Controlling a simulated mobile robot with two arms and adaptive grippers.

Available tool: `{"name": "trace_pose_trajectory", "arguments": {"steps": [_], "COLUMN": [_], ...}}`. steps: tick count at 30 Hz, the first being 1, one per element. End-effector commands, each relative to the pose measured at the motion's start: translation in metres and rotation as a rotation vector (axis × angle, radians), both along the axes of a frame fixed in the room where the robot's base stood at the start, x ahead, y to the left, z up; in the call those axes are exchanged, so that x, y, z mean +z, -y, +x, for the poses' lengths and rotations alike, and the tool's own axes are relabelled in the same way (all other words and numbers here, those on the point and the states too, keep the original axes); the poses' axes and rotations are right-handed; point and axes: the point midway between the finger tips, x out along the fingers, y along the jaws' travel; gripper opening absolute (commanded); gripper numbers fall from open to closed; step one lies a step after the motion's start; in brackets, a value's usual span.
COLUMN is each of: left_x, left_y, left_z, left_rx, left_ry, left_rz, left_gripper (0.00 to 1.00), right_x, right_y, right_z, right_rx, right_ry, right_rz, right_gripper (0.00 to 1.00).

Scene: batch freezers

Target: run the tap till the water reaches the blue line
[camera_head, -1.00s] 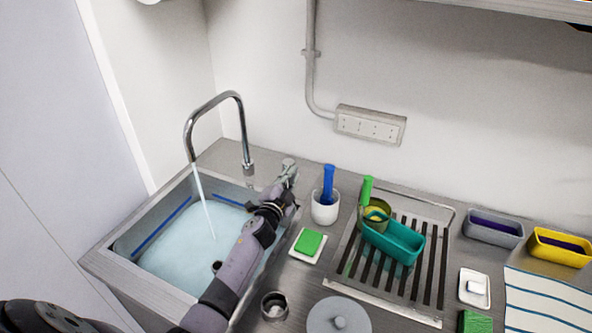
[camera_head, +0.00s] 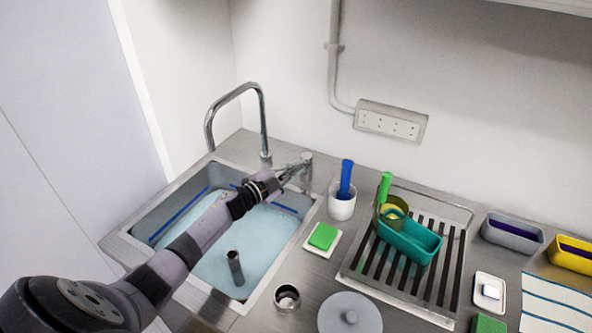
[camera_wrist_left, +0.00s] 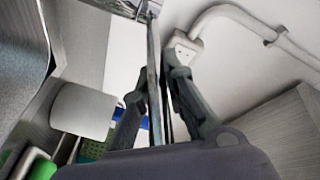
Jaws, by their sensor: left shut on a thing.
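The sink (camera_head: 128,240) holds pale blue water (camera_head: 262,240). A blue line (camera_head: 180,214) runs along its left wall and another stretch (camera_head: 285,208) shows on the back wall. The water's edge lies close below the line; the exact gap is hard to tell. The curved chrome tap (camera_head: 263,120) stands behind the sink, and no stream shows from its spout. My left gripper (camera_head: 286,176) is shut on the tap's handle (camera_head: 306,160), right of the spout's base. In the left wrist view its fingers (camera_wrist_left: 160,95) close around a thin upright part. My right gripper is not in view.
A grey pipe (camera_head: 235,268) stands upright in the water. Right of the sink are a green sponge (camera_head: 322,236), a white cup (camera_head: 341,207) with a blue-handled tool, a drainer (camera_head: 357,276) holding a teal tub (camera_head: 410,244), and a grey lid (camera_head: 350,315).

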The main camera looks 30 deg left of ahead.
Motion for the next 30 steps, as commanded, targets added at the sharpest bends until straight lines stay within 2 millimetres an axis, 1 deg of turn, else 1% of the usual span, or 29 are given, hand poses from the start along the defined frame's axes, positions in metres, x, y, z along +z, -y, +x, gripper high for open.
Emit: {"name": "trace_pose_trajectory", "arguments": {"steps": [1,6,7,16,26,30], "left_x": [-0.004,-0.004,-0.004,-0.002,-0.001,-0.002], "left_y": [0.002,0.002,0.002,0.001,0.000,-0.004], "left_z": [-0.001,-0.001,-0.001,-0.001,-0.002,-0.014], "left_rx": [-0.005,-0.005,-0.005,-0.002,0.000,0.000], "left_ry": [-0.006,-0.005,-0.005,-0.002,-0.001,-0.002], "left_rz": [-0.001,-0.001,-0.001,0.001,0.001,0.003], "left_gripper": [0.00,0.00,0.12,0.32,0.33,0.33], "right_x": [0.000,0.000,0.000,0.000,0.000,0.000], "right_y": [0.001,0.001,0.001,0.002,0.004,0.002], "right_z": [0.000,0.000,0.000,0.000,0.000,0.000], "right_rx": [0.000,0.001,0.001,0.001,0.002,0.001], "right_ry": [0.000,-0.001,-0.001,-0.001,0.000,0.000], "right_rz": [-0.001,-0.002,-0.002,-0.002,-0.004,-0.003], "right_gripper": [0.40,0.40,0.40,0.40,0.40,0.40]}}
